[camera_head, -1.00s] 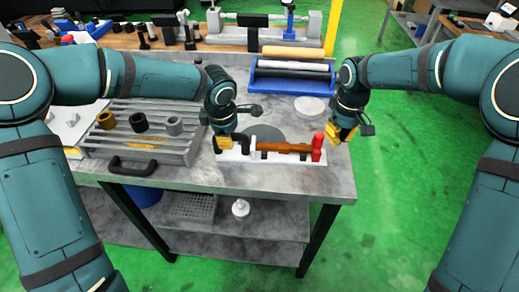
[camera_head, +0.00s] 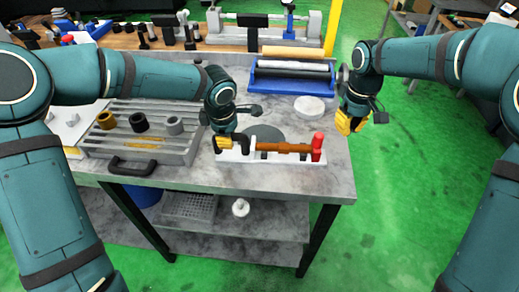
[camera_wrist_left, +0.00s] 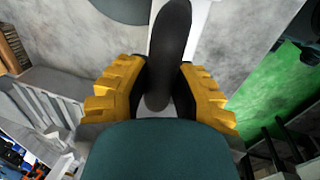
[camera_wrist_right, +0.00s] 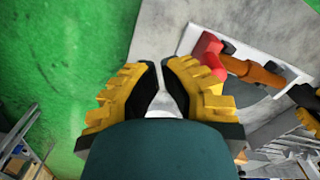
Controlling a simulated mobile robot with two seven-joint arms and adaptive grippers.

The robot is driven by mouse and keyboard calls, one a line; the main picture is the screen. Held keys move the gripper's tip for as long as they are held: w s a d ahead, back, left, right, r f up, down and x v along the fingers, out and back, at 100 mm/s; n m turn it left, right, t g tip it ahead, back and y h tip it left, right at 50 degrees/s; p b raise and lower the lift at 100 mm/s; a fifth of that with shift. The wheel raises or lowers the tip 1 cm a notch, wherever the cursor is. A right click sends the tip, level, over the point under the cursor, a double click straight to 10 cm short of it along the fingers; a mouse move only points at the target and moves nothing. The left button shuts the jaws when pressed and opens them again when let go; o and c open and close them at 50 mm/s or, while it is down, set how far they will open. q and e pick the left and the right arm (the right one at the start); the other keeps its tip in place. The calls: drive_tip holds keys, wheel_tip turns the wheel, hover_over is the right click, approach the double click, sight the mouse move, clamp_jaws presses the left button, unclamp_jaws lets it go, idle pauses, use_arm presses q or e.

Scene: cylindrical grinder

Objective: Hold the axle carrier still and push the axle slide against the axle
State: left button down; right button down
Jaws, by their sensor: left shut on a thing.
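The white axle carrier (camera_head: 283,157) lies along the front of the grey table. The brown axle (camera_head: 285,147) lies lengthwise in it. A red upright piece (camera_head: 317,146), apparently the axle slide, stands at the carrier's right end and also shows in the right wrist view (camera_wrist_right: 208,50). I cannot tell whether it touches the axle. My left gripper (camera_head: 226,143) is shut on a black handle (camera_wrist_left: 170,45) at the carrier's left end. My right gripper (camera_head: 350,124) is empty, with a narrow gap between its fingertips, beyond the table's right edge, apart from the red piece.
A slatted grey rack (camera_head: 130,160) with several rings stands left of the carrier. A blue tray with rollers (camera_head: 290,85) and a pale disc (camera_head: 309,106) lie behind it. The green floor (camera_head: 410,180) right of the table is clear.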

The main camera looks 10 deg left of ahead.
drive_tip(key=shift+r, duration=2.1)
use_arm(q)
drive_tip(key=c, duration=0.8)
unclamp_jaws()
drive_tip(key=shift+o, duration=0.2)
wheel_tip(320, 180, up, 12)
drive_tip(key=s, duration=0.2)
drive_tip(key=shift+s, duration=0.15)
drive_tip(key=shift+f, duration=0.1)
